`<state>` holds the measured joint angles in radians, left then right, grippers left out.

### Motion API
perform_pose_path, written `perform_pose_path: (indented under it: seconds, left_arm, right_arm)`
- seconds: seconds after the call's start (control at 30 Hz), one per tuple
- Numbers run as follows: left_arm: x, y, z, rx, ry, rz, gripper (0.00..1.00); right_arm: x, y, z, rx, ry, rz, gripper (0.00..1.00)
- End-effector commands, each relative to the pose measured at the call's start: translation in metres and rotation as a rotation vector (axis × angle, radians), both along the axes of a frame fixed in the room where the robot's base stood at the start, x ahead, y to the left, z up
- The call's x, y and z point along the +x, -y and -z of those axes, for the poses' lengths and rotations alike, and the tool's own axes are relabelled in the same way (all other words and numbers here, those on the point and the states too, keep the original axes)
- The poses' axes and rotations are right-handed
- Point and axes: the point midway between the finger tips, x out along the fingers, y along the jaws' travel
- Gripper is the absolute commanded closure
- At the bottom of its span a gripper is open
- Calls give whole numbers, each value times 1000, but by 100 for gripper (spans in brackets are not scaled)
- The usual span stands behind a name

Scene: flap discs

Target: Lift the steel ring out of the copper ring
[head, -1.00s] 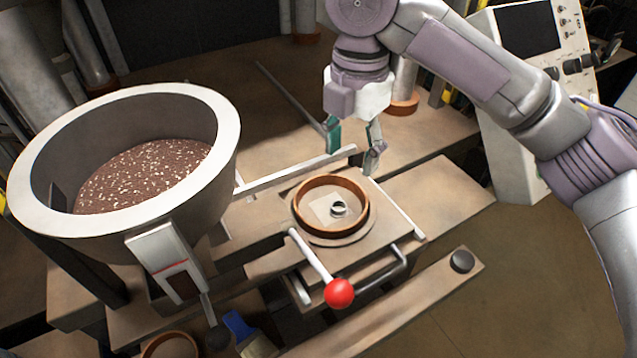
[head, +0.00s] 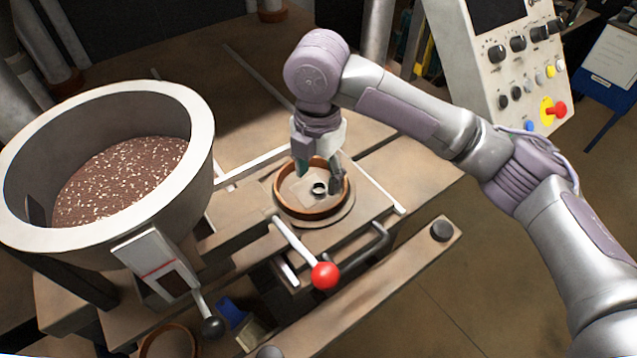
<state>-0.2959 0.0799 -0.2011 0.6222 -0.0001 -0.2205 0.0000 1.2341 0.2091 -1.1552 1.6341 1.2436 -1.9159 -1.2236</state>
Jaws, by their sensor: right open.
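The copper ring (head: 311,211) sits on a round plate on the work table, right of the large hopper. The small steel ring (head: 319,188) lies inside it, on a pale square patch. My right gripper (head: 319,180) is open, over the copper ring, with its fingers pointing down. One finger is at the left back and one at the right of the steel ring, with a gap to it. I cannot tell how high the fingertips are above the ring. The gripper hides part of the copper ring's back and right rim. My left gripper is not in view.
A large hopper (head: 190,102) of brown granules stands at the left. A lever with a red ball (head: 325,275) is just in front of the plate. A control panel (head: 497,60) stands at the back right. A brush with a blue handle (head: 231,310) lies below.

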Motion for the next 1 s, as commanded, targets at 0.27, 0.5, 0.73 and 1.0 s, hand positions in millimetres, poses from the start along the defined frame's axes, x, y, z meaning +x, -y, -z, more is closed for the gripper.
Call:
perform_pose_path:
  seconds: [0.27, 0.5, 0.73, 1.0]
  left_arm:
    - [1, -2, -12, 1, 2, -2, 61]
    - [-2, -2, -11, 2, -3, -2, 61]
    - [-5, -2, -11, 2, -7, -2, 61]
    - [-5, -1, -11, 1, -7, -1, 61]
  right_arm:
    - [1, 0, 27, 0, 0, 1, 41]
    - [1, 0, 28, 1, 1, 0, 47]
    - [1, 0, 27, 0, 0, 0, 84]
    - [1, 0, 27, 0, 0, 0, 85]
